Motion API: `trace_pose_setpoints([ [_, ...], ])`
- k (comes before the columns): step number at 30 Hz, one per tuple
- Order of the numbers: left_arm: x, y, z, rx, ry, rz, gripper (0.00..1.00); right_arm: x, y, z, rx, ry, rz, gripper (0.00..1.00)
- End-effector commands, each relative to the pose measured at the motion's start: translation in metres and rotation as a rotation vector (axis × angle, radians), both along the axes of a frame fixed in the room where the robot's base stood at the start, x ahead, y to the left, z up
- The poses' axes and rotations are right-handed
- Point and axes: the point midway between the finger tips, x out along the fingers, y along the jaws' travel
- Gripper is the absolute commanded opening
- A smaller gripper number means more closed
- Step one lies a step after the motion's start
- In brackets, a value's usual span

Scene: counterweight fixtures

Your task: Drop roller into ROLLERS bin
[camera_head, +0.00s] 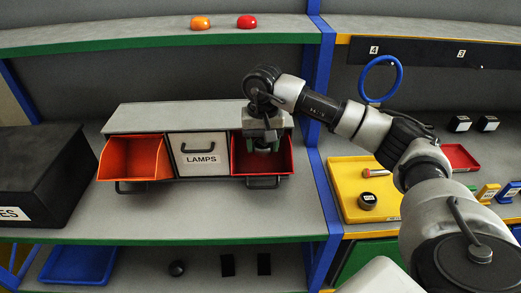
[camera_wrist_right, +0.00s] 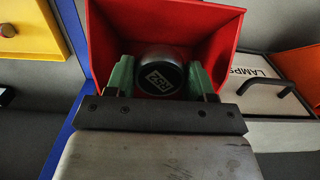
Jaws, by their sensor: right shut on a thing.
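The roller (camera_wrist_right: 158,76) is a dark grey cylinder with a black end marked with a small white label that seems to read R82. My right gripper (camera_head: 266,146) is shut on it, with a green finger on each side in the wrist view (camera_wrist_right: 160,80). Gripper and roller are at the mouth of a red open-front bin (camera_head: 284,160), which surrounds them in the wrist view (camera_wrist_right: 218,28). No ROLLERS label is readable on this bin. In the head view the gripper hides the roller. My left gripper is out of view.
A closed LAMPS drawer (camera_head: 200,168) and an orange open bin (camera_head: 130,158) stand left of the red bin. A blue post (camera_head: 322,190) is close on its right. A yellow tray (camera_head: 350,185) and a black box (camera_head: 40,175) flank the unit.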

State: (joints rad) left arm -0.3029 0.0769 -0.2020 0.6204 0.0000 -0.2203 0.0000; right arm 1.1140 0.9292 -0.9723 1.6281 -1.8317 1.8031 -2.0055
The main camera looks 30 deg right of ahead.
Motion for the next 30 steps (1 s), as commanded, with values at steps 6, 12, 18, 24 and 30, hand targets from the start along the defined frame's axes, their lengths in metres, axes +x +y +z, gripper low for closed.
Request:
trace_pose_setpoints([
  [6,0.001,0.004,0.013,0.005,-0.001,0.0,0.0,0.001,0.004,-0.016,0.0,0.002,-0.002,0.18],
  [12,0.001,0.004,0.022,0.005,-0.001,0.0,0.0,0.001,0.004,-0.04,0.001,-0.001,-0.001,0.18],
  [18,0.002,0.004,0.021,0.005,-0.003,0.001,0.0,0.002,0.004,-0.043,0.0,-0.002,0.0,0.18],
  [24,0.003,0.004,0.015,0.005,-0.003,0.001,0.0,0.002,0.004,-0.048,0.001,-0.003,0.0,0.18],
  [30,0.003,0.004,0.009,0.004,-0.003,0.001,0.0,0.002,0.004,-0.053,0.001,-0.003,-0.001,0.18],
])
